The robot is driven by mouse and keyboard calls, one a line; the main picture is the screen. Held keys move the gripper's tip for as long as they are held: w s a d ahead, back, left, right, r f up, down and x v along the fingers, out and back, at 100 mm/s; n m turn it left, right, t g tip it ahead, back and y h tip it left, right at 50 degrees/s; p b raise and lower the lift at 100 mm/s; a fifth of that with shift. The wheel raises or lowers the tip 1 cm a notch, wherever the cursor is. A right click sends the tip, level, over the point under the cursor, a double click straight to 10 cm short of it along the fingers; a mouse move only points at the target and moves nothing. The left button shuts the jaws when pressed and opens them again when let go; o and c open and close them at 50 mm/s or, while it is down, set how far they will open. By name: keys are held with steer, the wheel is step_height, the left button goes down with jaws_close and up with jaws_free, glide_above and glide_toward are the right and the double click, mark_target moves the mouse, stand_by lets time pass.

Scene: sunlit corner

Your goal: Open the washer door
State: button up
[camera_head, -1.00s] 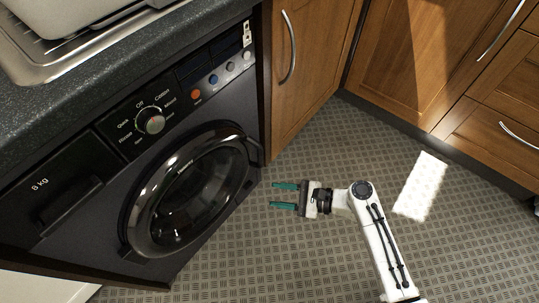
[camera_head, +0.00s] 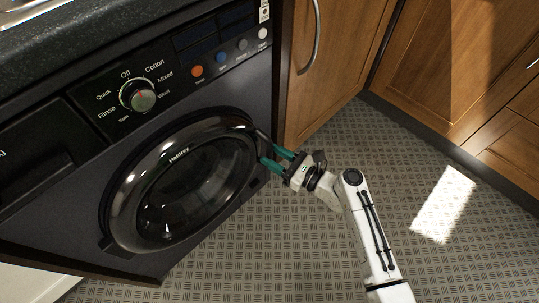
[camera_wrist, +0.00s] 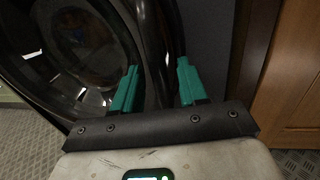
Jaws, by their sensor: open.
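The black washer (camera_head: 225,82) stands at the left in the head view. Its round glossy door (camera_head: 180,185) is shut, with a dark glass window and a curved handle (camera_head: 262,143) on the right side of its rim. My gripper (camera_head: 269,158) is at this handle, with its two green fingers apart. In the wrist view my gripper (camera_wrist: 158,88) shows the dark handle bar (camera_wrist: 160,50) running between the fingertips. The fingers appear to straddle the bar without closing on it. The door window (camera_wrist: 75,50) shows at the left there.
A wooden cabinet door (camera_head: 335,60) with a metal handle stands just right of the washer. More wooden cabinets (camera_head: 450,70) line the right. The patterned floor (camera_head: 300,240) in front is clear, with a bright sunlit patch (camera_head: 443,205).

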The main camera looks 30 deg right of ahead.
steer(key=shift+x, duration=0.95)
steer(key=shift+s, duration=0.1)
jaws_close()
